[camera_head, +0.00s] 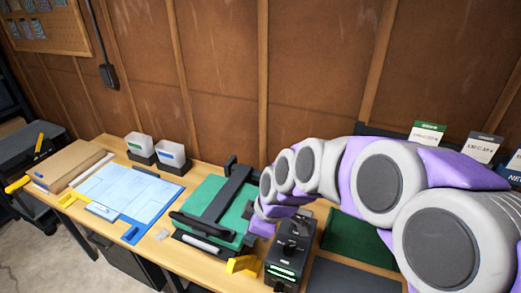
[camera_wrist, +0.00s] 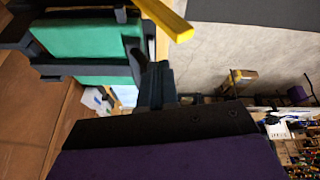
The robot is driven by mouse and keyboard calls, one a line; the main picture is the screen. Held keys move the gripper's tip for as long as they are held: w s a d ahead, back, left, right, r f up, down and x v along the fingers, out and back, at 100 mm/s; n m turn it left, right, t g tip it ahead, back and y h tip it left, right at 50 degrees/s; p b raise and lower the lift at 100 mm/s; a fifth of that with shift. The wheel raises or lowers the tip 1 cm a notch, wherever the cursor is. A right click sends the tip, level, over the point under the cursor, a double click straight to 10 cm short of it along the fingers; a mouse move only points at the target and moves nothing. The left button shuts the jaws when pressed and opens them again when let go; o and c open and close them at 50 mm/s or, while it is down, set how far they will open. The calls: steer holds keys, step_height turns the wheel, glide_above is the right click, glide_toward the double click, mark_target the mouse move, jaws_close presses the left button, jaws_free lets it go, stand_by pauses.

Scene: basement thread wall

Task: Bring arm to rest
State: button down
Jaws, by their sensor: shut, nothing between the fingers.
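My arm, white and purple with grey joint discs, reaches from the lower right across the bench in the head view. My gripper (camera_wrist: 157,84) shows in the wrist view as dark fingers, shut and empty, beyond a dark and purple body. In the head view the arm's far end is above the bench between the green-topped press (camera_head: 215,205) and a small black device (camera_head: 288,255). The fingers are hard to make out there, partly hidden by the wrist. The press also shows close by at upper left of the wrist view (camera_wrist: 85,38).
The wooden bench (camera_head: 150,247) runs along a brown panelled wall. A blue-white sheet (camera_head: 128,190), two white bins (camera_head: 172,153), a yellow handle (camera_head: 243,265) and a dark green mat (camera_head: 355,236) crowd it. Labelled cards (camera_head: 427,133) stand behind my arm. Concrete floor lies left.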

steer(key=s+d+m+g+h, duration=0.1)
steer(key=s+d+m+h, duration=0.1)
steer(key=s+d+m, duration=0.6)
steer(key=s+d+r+m+g+h, duration=0.1)
steer(key=s+d+m, duration=0.7)
steer(key=s, duration=0.9)
steer(key=shift+s+d+g+h, duration=0.15)
steer(key=shift+d+g+h, duration=0.35)
steer(key=shift+g+h, duration=0.15)
steer(key=shift+d, duration=0.3)
steer(key=shift+a, duration=0.15)
